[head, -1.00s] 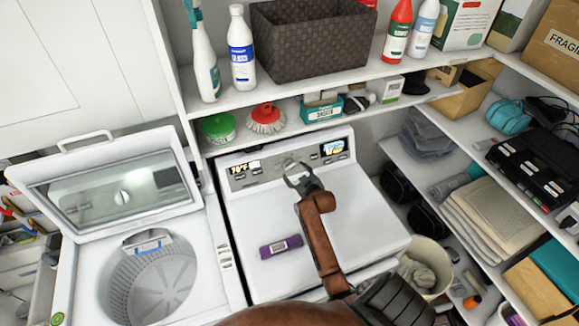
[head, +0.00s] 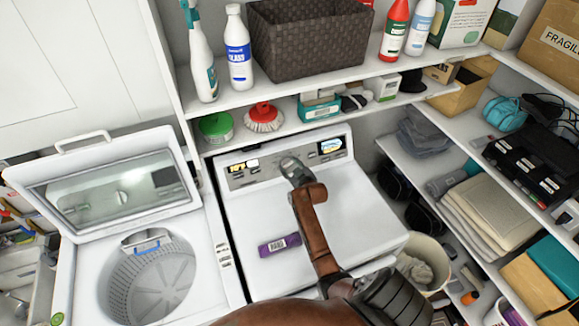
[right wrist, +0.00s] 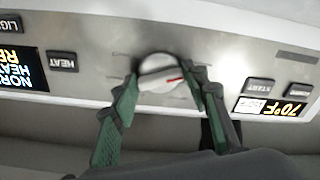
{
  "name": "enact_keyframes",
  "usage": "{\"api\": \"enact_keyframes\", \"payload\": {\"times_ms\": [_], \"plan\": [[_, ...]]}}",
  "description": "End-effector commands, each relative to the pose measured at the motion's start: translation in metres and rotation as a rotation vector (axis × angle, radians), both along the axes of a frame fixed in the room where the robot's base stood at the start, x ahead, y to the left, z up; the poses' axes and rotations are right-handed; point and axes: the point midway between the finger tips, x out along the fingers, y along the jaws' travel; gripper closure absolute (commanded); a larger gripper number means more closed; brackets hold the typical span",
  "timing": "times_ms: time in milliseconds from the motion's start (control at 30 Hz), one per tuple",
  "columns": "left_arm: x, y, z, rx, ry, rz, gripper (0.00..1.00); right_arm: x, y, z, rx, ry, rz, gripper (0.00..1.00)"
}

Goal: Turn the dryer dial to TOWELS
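The dryer (head: 320,210) is the white machine on the right, with a grey control panel (head: 240,178) along its back. In the right wrist view, which shows the panel upside down, the round dial (right wrist: 160,74) has a pale grip bar with a red mark at its right end. The setting labels around it are too faint to read. My right gripper (head: 290,165) is at the panel and covers the dial in the head view. Its two fingers (right wrist: 163,80) are parted, one on each side of the dial; contact is unclear. My left gripper is out of view.
Buttons and lit displays flank the dial. A purple packet (head: 279,245) lies on the dryer top. An open washer (head: 150,270) stands at left. A shelf above holds a green tub (head: 216,127), a red brush (head: 264,117) and boxes. Side shelves crowd the right.

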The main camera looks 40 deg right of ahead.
Motion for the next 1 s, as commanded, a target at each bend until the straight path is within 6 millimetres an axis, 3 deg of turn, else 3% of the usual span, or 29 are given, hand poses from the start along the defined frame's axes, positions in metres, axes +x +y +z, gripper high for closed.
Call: {"api": "enact_keyframes", "payload": {"times_ms": [367,667,1000], "plan": [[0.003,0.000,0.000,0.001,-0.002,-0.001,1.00,0.000,0.000,0.000,0.000,0.000,-0.001,0.85],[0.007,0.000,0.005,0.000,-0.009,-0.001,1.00,0.000,0.000,0.001,0.040,-0.013,-0.019,0.85],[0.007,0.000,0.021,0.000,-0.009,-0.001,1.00,0.001,0.000,0.003,0.238,-0.076,-0.117,0.85]]}}
